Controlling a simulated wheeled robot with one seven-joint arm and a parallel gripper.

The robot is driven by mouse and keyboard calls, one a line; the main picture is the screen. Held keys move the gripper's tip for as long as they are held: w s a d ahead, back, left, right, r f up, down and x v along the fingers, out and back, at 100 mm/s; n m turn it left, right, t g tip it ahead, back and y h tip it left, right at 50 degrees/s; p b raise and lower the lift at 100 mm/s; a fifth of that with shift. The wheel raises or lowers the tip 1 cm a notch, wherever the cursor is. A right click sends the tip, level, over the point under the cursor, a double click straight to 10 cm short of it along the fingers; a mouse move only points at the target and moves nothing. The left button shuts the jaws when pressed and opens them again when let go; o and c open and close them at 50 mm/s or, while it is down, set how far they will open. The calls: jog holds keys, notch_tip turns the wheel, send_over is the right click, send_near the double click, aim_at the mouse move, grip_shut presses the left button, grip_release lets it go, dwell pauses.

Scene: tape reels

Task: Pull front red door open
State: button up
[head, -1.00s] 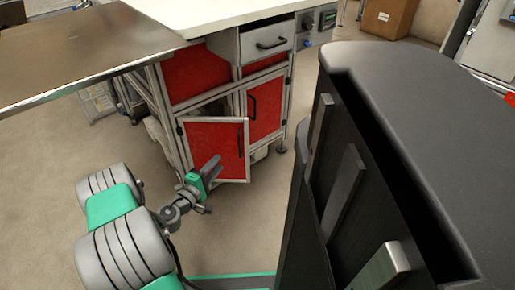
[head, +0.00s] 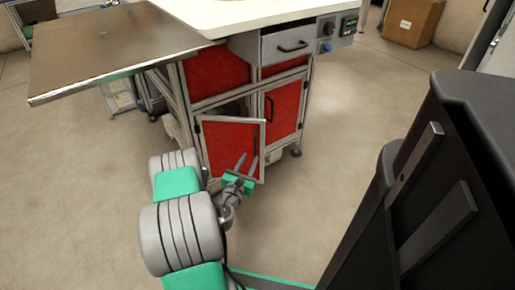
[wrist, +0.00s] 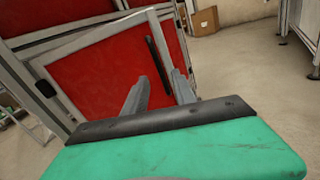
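The front red door (head: 228,145) has a grey metal frame and stands partly open, swung out from the cabinet with its hinge side at the left. Its black vertical handle (head: 255,143) is near the right edge; the handle also shows in the wrist view (wrist: 157,62). My gripper (head: 247,162) is in front of the door's lower right part, below the handle.
A second red door (head: 285,108) with a black handle is closed at the right. A drawer (head: 287,46) is above it. A metal tabletop (head: 110,62) juts out at the left. A cardboard box (head: 412,22) stands far back. The floor right of the cabinet is clear.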

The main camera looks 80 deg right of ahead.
aim_at(255, 147)
jog(key=shift+n, duration=0.7)
jog(key=d, duration=0.5)
jog(key=d+b, duration=0.1)
jog(key=d, duration=0.1)
jog(key=shift+s+d, duration=0.25)
jog(key=shift+d, duration=0.15)
grip_shut()
